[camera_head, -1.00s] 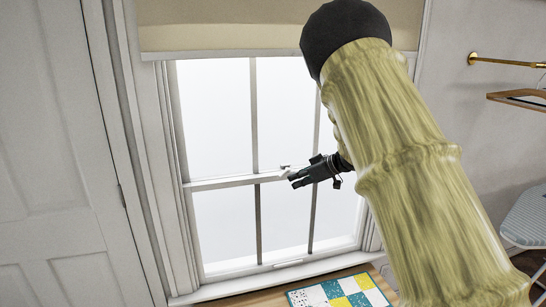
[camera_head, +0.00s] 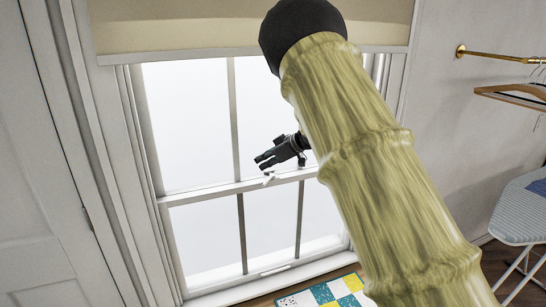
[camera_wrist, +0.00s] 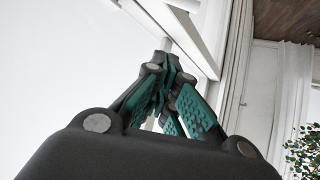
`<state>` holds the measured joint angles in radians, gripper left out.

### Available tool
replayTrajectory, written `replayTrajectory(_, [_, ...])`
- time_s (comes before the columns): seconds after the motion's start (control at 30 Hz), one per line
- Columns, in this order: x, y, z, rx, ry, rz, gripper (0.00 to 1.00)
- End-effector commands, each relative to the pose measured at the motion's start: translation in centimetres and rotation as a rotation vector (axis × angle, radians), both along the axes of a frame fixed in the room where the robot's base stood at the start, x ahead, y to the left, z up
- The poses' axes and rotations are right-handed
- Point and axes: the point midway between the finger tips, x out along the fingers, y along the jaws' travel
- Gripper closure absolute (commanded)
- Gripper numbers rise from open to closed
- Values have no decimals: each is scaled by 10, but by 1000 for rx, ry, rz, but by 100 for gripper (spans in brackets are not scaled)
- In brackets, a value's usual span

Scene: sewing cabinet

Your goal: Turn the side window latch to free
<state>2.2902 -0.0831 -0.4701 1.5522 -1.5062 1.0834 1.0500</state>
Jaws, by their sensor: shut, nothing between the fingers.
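The side window (camera_head: 186,199) fills the middle of the head view, with two sashes and a white meeting rail. The window latch (camera_head: 268,179) is a small white piece on that rail. My gripper (camera_head: 257,161) is shut and empty, with its fingertips just above the latch in the picture. I cannot tell whether they touch it. In the wrist view my gripper (camera_wrist: 168,60) shows its teal-padded fingers together, pointing up toward the white window frame. The latch is not clearly seen there; the fingers may hide it.
A beige blind (camera_head: 190,25) hangs over the window top. A colourful patchwork (camera_head: 325,294) lies below the sill. An ironing board (camera_head: 520,212) and a wall rail with hangers (camera_head: 490,53) are at the right. A white panelled door (camera_head: 40,160) is at the left.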

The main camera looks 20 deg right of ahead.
Motion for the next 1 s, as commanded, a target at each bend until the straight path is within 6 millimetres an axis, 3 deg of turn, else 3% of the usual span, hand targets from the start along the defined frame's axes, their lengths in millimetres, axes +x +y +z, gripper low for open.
replayTrajectory(0.27, [25,24,-26,1,1,-2,100])
replayTrajectory(0.6, [5,1,-47,1,0,-6,100])
replayTrajectory(1.0, [2,-2,-50,0,-1,-6,100])
